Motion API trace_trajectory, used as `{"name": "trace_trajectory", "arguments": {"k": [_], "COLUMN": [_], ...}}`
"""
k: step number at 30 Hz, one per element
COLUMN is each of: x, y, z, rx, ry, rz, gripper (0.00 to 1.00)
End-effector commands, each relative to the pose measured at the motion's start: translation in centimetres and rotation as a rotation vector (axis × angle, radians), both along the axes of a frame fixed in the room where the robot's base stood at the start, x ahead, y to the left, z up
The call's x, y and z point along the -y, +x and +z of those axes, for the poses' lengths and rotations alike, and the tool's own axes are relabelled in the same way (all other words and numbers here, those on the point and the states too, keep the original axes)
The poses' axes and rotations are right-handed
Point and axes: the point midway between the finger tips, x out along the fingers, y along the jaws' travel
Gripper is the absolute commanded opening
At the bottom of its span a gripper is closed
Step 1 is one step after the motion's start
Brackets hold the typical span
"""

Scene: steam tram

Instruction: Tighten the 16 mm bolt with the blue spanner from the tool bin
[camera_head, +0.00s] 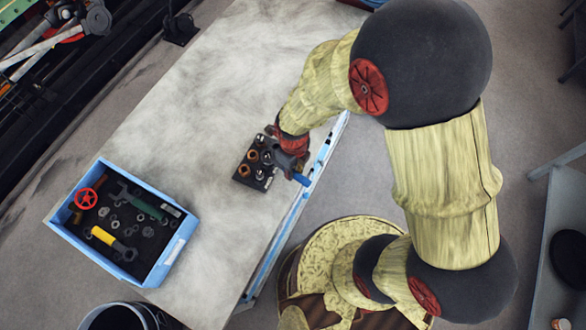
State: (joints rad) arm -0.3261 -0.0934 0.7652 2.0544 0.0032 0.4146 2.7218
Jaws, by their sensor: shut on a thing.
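My gripper (288,158) is over the right side of a black block (243,178) on the worktable. It is shut on the blue spanner, whose blue handle (301,180) sticks out towards the lower right, near the table's edge. The spanner's head is hidden or too small to make out. Several bolts stand on the block, some copper-coloured (252,155) and some silvery (259,175). I cannot tell which is the 16 mm bolt, or whether the spanner touches one. The blue tool bin (180,245) stands at the table's left end.
In the bin lie a yellow-handled spanner (104,236), a green-handled tool (148,208), a red handwheel (86,199) and several loose nuts or washers. The pale worktable (225,85) is clear behind the block. A dark round container (112,317) stands below the bin.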

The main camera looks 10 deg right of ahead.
Motion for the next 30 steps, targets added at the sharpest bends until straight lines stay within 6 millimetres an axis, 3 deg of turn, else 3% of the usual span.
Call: {"name": "trace_trajectory", "arguments": {"k": [30], "x": [-0.01], "y": [0.04], "z": [0.59], "rx": [0.001], "ry": [0.001], "rz": [0.0], "gripper": [0.0]}}
